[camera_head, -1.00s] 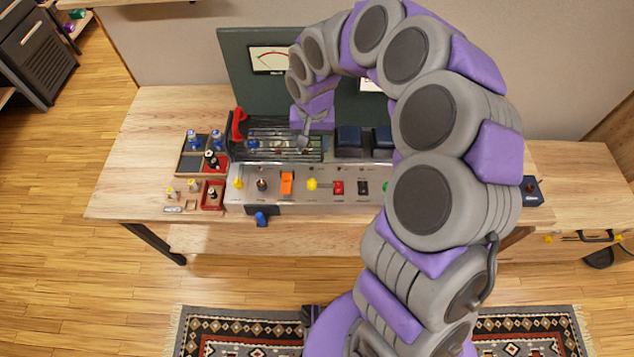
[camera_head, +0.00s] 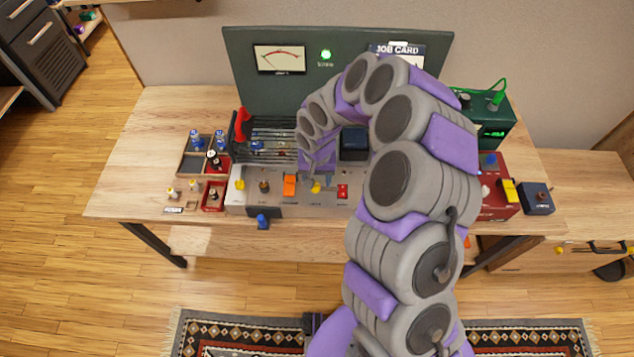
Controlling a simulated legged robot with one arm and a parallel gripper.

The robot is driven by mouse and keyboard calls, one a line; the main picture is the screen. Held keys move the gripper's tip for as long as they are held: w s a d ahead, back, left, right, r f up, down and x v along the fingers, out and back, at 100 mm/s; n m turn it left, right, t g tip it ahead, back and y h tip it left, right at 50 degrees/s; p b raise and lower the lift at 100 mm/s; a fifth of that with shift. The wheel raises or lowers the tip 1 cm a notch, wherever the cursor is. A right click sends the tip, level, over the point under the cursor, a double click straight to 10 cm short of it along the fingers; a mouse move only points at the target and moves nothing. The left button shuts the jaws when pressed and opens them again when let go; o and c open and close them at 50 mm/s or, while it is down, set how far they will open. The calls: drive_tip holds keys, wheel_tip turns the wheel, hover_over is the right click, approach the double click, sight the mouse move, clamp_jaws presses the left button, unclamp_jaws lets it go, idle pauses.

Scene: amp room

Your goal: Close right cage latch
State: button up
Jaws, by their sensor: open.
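The barred metal cage (camera_head: 272,127) sits on the left of the amp, with a red handle (camera_head: 241,124) at its left side. On the front panel below it, a yellow knob-like piece (camera_head: 240,184) is at the left and another yellow piece (camera_head: 316,188) is near the cage's right end. I cannot tell whether the right yellow piece is the right cage latch, nor its state. My gripper (camera_head: 319,181) is open and points down, just above or at the right yellow piece. Contact is not clear. My gripper and arm hide the cage's right end.
An orange switch (camera_head: 289,185) and a red switch (camera_head: 342,191) flank the right yellow piece. A dark blue block (camera_head: 354,143) stands behind. Trays with tubes (camera_head: 193,163) are at the left, a red box (camera_head: 497,195) at the right.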

drive_tip(key=shift+a+f, duration=0.3)
drive_tip(key=shift+f, duration=0.2)
drive_tip(key=shift+a+f, duration=0.25)
drive_tip(key=shift+f, duration=0.2)
drive_tip(key=shift+d, duration=0.25)
drive_tip(key=shift+d+r, duration=0.1)
drive_tip(key=shift+d, duration=0.1)
drive_tip(key=shift+c, duration=1.4)
drive_tip(key=shift+a, duration=0.2)
drive_tip(key=c, duration=0.7)
drive_tip(key=shift+c, duration=0.2)
